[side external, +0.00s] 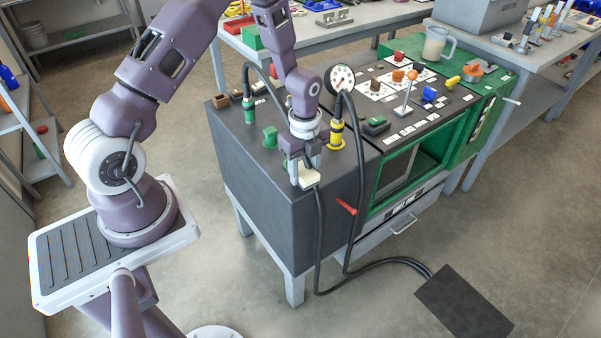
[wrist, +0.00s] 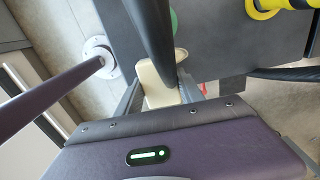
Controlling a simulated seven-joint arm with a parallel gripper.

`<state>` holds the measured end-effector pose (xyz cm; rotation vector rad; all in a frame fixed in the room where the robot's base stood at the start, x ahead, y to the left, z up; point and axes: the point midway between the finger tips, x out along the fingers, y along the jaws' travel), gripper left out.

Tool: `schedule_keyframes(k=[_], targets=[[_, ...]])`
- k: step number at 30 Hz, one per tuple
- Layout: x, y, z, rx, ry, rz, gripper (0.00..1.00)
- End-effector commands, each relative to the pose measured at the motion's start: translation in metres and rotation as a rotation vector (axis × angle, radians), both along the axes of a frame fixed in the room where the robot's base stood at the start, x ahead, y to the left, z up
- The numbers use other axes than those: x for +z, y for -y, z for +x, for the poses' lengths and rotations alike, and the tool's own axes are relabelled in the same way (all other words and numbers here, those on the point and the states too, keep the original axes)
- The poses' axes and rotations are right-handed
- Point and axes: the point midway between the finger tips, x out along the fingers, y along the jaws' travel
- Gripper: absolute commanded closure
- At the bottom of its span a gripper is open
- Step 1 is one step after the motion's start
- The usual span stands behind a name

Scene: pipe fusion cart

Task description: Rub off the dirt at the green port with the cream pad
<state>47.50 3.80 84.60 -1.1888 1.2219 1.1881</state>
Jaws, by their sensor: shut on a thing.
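The cream pad (side external: 309,179) is between the fingers of my gripper (side external: 299,166), near the front left edge of the dark cart top. The pad also shows in the wrist view (wrist: 154,84), partly covered by a black hose. My gripper (wrist: 160,98) is shut on it. I cannot tell whether the pad touches the cart. A green round part (wrist: 174,21), perhaps the green port, shows beyond the pad, partly hidden by the hose. In the side view, a green fitting (side external: 270,137) stands just left of my gripper. I cannot make out any dirt.
A green-collared hose plug (side external: 249,110) and a yellow-collared one (side external: 336,135) stand on the cart top (side external: 240,150). Black hoses (side external: 319,235) hang down the cart's front, close to my gripper. A pressure gauge (side external: 341,79) stands behind. A red handle (side external: 346,206) sticks out in front.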

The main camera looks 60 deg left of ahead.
Motion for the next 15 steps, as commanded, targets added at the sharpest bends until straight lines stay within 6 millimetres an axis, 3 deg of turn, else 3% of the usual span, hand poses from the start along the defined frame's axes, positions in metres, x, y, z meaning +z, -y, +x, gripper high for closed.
schedule_keyframes(k=[15], targets=[[0.002, 0.0, 0.047, 0.0, 0.0, 0.0, 0.88]])
